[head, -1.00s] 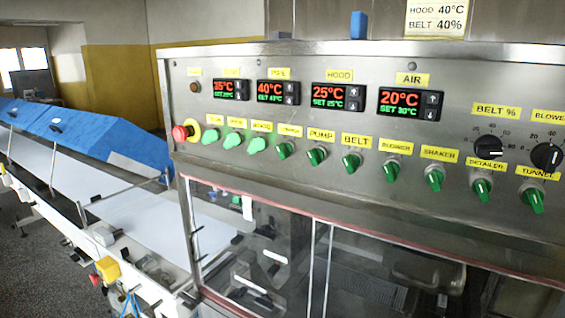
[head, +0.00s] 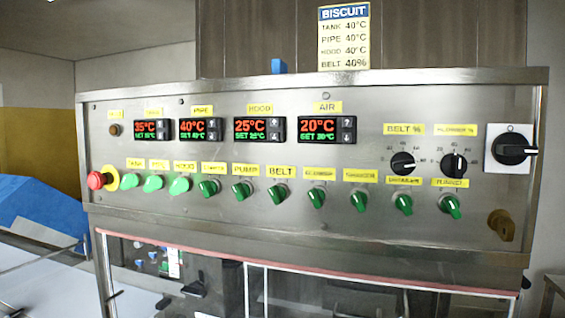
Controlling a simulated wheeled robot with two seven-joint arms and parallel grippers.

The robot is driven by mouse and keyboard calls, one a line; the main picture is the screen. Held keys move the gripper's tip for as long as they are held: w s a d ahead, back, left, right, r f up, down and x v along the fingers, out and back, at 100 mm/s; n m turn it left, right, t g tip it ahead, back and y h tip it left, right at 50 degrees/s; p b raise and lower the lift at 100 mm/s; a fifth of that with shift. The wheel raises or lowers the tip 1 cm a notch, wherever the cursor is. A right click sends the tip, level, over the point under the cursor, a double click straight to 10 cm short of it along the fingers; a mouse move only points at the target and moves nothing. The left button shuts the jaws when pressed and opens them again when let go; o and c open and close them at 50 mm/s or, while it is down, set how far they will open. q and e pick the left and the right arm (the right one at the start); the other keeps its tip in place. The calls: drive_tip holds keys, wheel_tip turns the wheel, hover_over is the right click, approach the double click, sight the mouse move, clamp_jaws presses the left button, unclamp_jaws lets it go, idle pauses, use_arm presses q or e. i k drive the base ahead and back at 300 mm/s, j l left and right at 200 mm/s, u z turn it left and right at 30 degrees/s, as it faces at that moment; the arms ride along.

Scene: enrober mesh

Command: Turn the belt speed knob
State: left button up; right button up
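The belt speed knob (head: 403,163) is a round black dial with a white pointer line, under a yellow BELT % label (head: 404,129) on the right part of the steel control panel (head: 225,95). Small scale numbers ring it; the exact setting is too small to read surely. A similar black blower knob (head: 453,165) sits just right of it. A recipe card (head: 344,38) above the panel is headed BISCUIT and lists BELT 40%. Neither of my grippers shows in the head view.
Below the dials runs a row of green switches, including the BELT switch (head: 278,194). A red emergency button (head: 97,181) is at the left end. A black rotary main switch (head: 514,149) and a brass-coloured key-like fitting (head: 501,225) are at the right end. Clear glazed doors (head: 340,300) lie below.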

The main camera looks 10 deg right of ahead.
sight(401, 164)
drive_tip(key=j+z, duration=0.15)
drive_tip(key=z, duration=0.25)
drive_tip(key=j+z, duration=0.15)
drive_tip(key=z, duration=0.25)
drive_tip(key=j+z, duration=0.1)
drive_tip(key=z, duration=0.3)
drive_tip(key=j+z, duration=0.15)
drive_tip(key=z, duration=0.25)
